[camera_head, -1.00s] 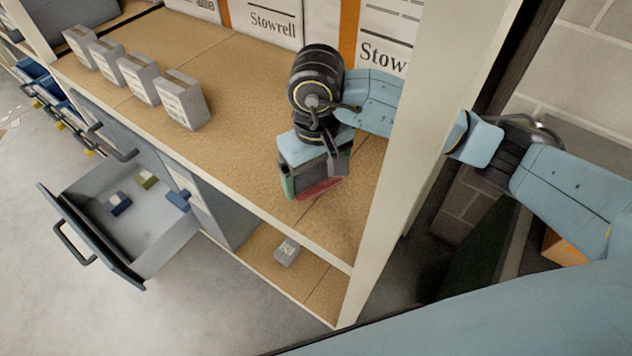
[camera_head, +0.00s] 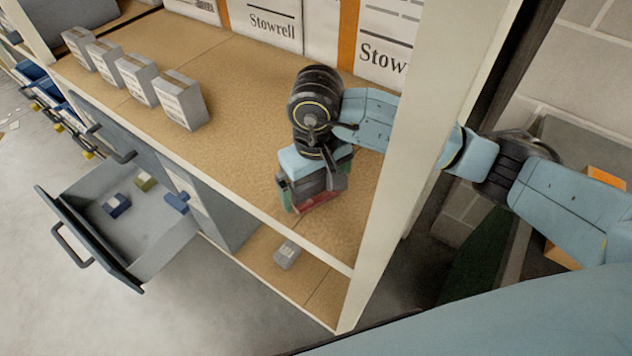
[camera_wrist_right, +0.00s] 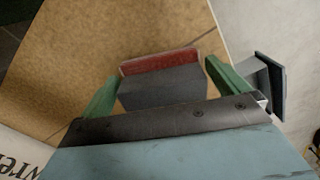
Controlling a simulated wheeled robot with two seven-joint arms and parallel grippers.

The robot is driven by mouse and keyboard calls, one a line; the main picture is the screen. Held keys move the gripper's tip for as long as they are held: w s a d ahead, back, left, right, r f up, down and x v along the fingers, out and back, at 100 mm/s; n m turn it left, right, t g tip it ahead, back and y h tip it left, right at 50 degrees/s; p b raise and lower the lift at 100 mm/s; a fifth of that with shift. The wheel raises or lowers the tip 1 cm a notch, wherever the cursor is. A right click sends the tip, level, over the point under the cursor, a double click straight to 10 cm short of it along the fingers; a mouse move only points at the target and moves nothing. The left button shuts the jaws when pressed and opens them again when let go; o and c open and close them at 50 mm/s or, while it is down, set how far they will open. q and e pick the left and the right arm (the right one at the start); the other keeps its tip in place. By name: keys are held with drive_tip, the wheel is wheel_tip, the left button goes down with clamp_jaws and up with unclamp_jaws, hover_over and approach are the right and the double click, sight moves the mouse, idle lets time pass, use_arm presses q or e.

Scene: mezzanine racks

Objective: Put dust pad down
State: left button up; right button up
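The dust pad, a dark grey block with a red face, shows in the head view (camera_head: 318,201) at the right end of the tan shelf board (camera_head: 235,125). It also shows in the right wrist view (camera_wrist_right: 162,86). My right gripper (camera_head: 312,192) points down over the board, with its green fingers on either side of the pad, their tips close against its ends. The pad is very low over the board; I cannot tell whether it touches. The gripper hides much of the pad in the head view. My left gripper is not in view.
Several grey boxes (camera_head: 181,101) stand in a row at the board's left. Large white Stowrell boxes (camera_head: 266,22) line the back. A white rack post (camera_head: 425,110) rises right of the gripper. An open drawer (camera_head: 150,235) juts out below. The board's middle is clear.

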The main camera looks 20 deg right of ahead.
sight(316, 181)
drive_tip(key=shift+r+p, duration=0.25)
drive_tip(key=shift+p, duration=0.05)
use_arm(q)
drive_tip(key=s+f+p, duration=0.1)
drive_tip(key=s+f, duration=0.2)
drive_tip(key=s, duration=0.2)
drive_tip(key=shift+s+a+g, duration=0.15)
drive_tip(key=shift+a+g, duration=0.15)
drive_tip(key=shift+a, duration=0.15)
use_arm(e)
wheel_tip(316, 181, up, 12)
drive_tip(key=shift+f, duration=0.15)
